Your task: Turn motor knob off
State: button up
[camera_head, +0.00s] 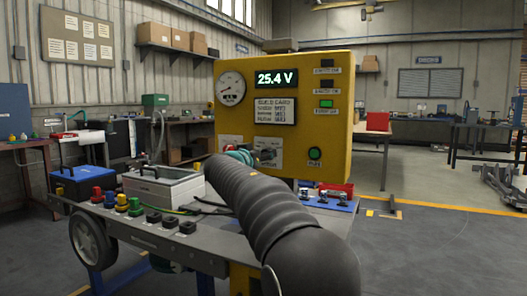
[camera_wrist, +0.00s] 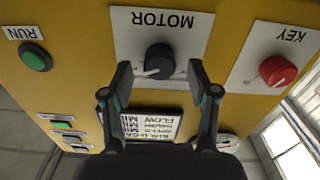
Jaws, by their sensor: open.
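The motor knob (camera_wrist: 159,62) is a dark round knob with a pale pointer line on a white plate lettered MOTOR. The wrist view shows the panel upside down, and the line points to the picture's lower left. My gripper (camera_wrist: 160,80) is open, with one finger on each side of the knob. Its fingertips are near the knob; I cannot tell whether they touch it. The yellow panel (camera_head: 225,118) stands on a cart in the head view, where my arm hides part of its lower face.
In the wrist view, a red KEY knob (camera_wrist: 278,70) is right of the motor plate and a green RUN button (camera_wrist: 36,57) is left. The head view shows a lit display (camera_head: 276,78) reading 25.4 V. A grey-white box (camera_head: 163,187) and coloured knobs occupy the cart top.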

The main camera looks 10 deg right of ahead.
jog(key=shift+w+d, duration=0.45)
jog(key=shift+w, duration=0.15)
grip_shut()
